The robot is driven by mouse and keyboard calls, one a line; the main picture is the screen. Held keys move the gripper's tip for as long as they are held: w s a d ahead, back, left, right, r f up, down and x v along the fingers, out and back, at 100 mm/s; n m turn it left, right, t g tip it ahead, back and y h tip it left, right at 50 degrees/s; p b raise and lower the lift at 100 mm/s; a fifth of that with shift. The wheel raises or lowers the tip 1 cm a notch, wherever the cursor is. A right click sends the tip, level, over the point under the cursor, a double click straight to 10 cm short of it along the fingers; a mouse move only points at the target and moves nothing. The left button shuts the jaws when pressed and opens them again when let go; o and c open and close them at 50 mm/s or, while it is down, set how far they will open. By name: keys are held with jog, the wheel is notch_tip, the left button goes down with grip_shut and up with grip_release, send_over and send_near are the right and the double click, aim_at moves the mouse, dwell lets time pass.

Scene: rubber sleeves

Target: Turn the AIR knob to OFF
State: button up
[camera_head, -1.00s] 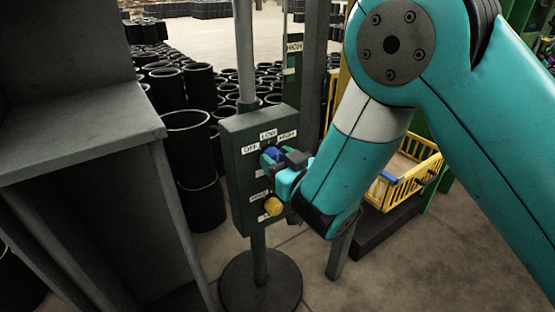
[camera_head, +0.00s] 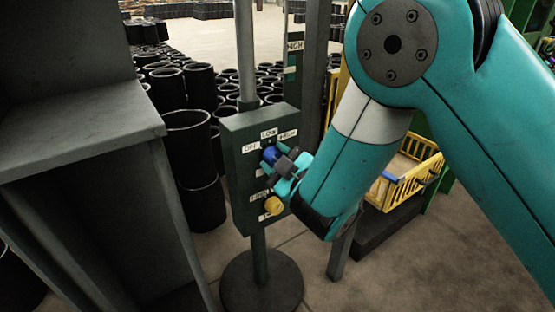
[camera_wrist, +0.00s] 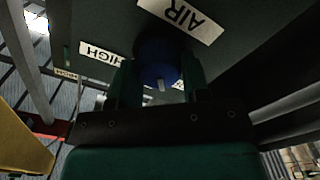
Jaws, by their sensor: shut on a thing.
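The green control box (camera_head: 240,196) stands on a post with a round base. Its blue knob (camera_head: 269,155) sits under labels OFF (camera_head: 250,147), LOW (camera_head: 268,134) and HIGH (camera_head: 287,135). My gripper (camera_head: 277,160) is at the blue knob, with its fingers on either side of it. The wrist view shows the blue knob (camera_wrist: 158,62) between the fingers, with a light mark on it, and the AIR label (camera_wrist: 182,18) beside it. The jaws are shut on the knob. I cannot tell exactly which label the mark faces.
A yellow knob (camera_head: 273,206) is lower on the same box, close below my gripper. A grey cabinet (camera_head: 80,140) stands at the left. Black sleeves (camera_head: 190,140) are stacked behind. A yellow basket (camera_head: 405,180) stands at the right, behind my arm.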

jog(key=shift+f+n, duration=0.1)
jog(key=shift+n, duration=0.5)
jog(key=o, duration=0.9)
